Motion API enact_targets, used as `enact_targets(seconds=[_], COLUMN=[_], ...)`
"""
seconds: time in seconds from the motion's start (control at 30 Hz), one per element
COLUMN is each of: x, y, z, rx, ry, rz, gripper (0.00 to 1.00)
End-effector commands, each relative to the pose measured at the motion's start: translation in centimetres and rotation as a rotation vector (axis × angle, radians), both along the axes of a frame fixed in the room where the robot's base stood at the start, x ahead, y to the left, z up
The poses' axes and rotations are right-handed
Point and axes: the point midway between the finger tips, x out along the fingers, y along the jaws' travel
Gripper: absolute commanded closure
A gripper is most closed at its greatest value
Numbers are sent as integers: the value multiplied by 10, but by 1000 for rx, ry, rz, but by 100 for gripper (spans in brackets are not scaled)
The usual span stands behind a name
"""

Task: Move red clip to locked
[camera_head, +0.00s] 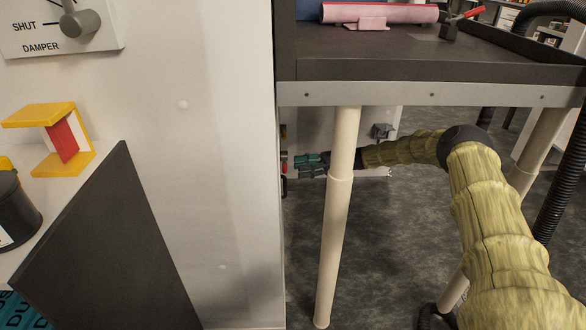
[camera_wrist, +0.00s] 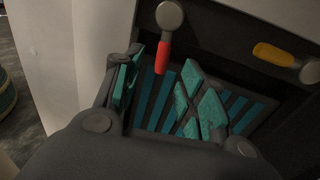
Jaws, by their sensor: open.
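In the wrist view a clip with a red grip (camera_wrist: 163,57) and a round grey metal pivot (camera_wrist: 169,15) points downward on a dark frame. My gripper (camera_wrist: 163,88) is open just below it. Its teal-padded fingers stand apart to the left and right, with nothing held between them. The red tip ends near the gap between the fingers; I cannot tell whether they touch. In the head view my gripper (camera_head: 312,165) reaches under the bench, beside a small red part (camera_head: 284,167), probably this clip. A table leg partly hides the wrist.
A yellow-gripped clip (camera_wrist: 275,54) sits to the right on the same frame, above a teal-striped panel (camera_wrist: 240,107). The bench (camera_head: 425,92) stands over my arm, with a pale leg (camera_head: 338,220) close by. A damper dial (camera_head: 80,28) is on the left wall.

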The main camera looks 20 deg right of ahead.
Motion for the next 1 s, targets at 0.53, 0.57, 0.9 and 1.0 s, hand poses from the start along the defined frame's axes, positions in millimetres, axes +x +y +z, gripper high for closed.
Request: enact_targets(seconds=[0.53, 0.57, 0.9, 1.0], x=[-2, -3, -3, -1], y=[-72, -73, -74, -70], z=[0, 0, 0, -7], rx=[2, 2, 1, -25], ry=[-1, -1, 0, 11], rz=[-1, 0, 0, -3], gripper=[59, 59, 68, 87])
